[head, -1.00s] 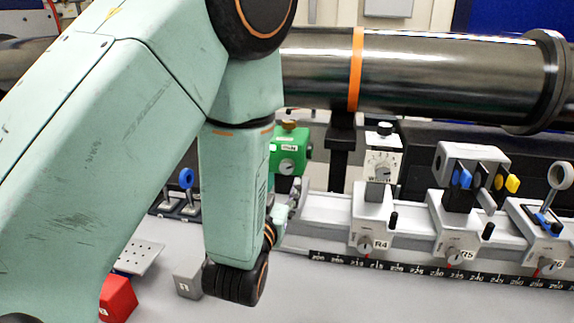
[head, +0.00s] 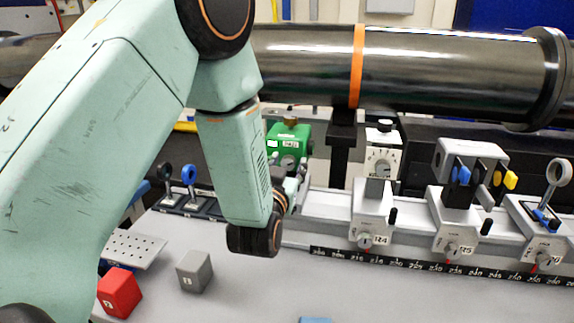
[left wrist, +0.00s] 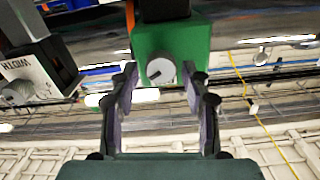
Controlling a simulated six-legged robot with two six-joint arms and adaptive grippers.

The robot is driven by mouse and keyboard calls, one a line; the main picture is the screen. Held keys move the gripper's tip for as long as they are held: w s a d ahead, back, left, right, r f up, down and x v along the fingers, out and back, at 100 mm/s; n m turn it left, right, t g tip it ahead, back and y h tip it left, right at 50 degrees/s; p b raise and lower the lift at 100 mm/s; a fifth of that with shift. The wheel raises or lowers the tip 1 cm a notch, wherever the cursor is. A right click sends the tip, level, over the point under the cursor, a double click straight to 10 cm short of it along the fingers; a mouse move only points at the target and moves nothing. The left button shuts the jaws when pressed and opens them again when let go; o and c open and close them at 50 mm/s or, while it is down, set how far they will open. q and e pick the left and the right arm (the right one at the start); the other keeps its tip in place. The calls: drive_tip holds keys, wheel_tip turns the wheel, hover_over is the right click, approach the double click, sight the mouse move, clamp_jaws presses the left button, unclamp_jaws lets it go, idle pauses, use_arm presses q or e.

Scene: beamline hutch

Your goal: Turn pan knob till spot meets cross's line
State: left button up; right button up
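A green box (head: 290,135) with a pale round knob (head: 288,162) on its front and a brass knob on top stands at the rail's left end. Its small label is too blurred to read, so I cannot tell if this is the pan knob. In the left wrist view the green box (left wrist: 190,42) and its grey knob (left wrist: 160,71) are straight ahead. My left gripper (left wrist: 164,75) is open, its fingers on either side of the knob's line, apparently short of it. In the head view the left gripper (head: 294,187) is small beside the box. No spot or cross shows. My right gripper is out of view.
Carriers with knobs, one holding a white dial box (head: 382,163), stand along the rail to the right. A dark beam pipe (head: 440,75) runs above. A red block (head: 120,293), a grey block (head: 194,271) and a perforated plate (head: 133,249) lie front left. A WIDTH box (left wrist: 30,75) is left in the wrist view.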

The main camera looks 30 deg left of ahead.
use_arm(q)
drive_tip(key=shift+w+a+f, duration=0.15)
drive_tip(key=c, duration=0.5)
clamp_jaws()
drive_tip(key=shift+m+p, duration=0.45)
drive_tip(key=shift+m, duration=1.35)
drive_tip(key=o, duration=0.7)
unclamp_jaws()
